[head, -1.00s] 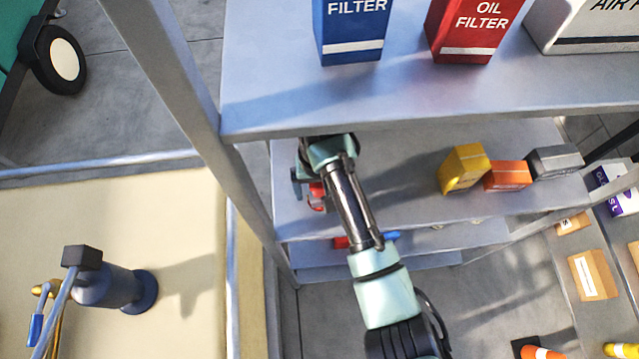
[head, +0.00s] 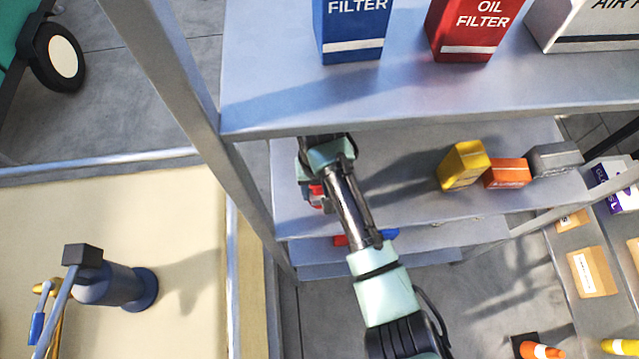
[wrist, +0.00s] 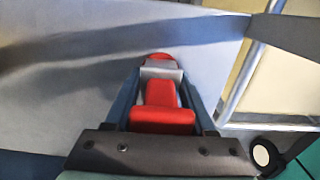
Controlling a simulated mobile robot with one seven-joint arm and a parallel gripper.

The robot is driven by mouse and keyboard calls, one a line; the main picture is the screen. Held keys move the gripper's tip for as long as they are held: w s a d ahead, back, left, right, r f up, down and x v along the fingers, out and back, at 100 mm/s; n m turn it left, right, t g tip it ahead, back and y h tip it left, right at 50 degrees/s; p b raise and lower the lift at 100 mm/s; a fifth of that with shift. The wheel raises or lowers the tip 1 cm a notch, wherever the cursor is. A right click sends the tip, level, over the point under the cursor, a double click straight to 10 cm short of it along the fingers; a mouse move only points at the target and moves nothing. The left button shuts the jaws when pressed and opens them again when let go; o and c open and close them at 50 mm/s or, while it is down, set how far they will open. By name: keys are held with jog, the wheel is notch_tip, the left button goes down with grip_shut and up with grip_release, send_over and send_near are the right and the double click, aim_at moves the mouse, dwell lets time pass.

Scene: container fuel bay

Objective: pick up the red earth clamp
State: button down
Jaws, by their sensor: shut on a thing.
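The red earth clamp (wrist: 162,105) shows in the wrist view as a red body with a grey metal part and a red tip beyond it. My gripper (wrist: 164,92) is shut on it, with a dark finger along each side. In the head view my gripper (head: 312,180) reaches in under the upper shelf, at the left end of the middle shelf (head: 400,205). Only a small red part of the clamp (head: 316,194) shows there, the rest hidden by my gripper. I cannot tell whether the clamp touches the shelf.
The upper shelf (head: 420,105) overhangs my gripper and holds a blue box (head: 350,30) and a red oil filter box (head: 468,30). A shelf post (head: 170,70) stands at the left. Yellow (head: 463,166), orange (head: 506,174) and grey (head: 556,160) items sit to the right on the middle shelf.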

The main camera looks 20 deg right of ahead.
jog(key=shift+r, duration=0.1)
jog(key=shift+r, duration=0.4)
notch_tip(320, 180, up, 2)
jog(key=shift+w+r+b, duration=0.1)
jog(key=shift+r+b, duration=0.05)
jog(key=shift+b, duration=0.35)
jog(key=s+a+b, duration=0.1)
jog(key=s, duration=0.8)
jog(key=s+a+b, duration=0.1)
jog(key=s+a, duration=0.1)
jog(key=s, duration=0.6)
jog(key=shift+s+a+r, duration=0.15)
jog(key=shift+s+a, duration=0.1)
jog(key=shift+s, duration=0.15)
jog(key=shift+r+p, duration=0.7)
jog(key=shift+p, duration=0.35)
jog(key=shift+f, duration=0.15)
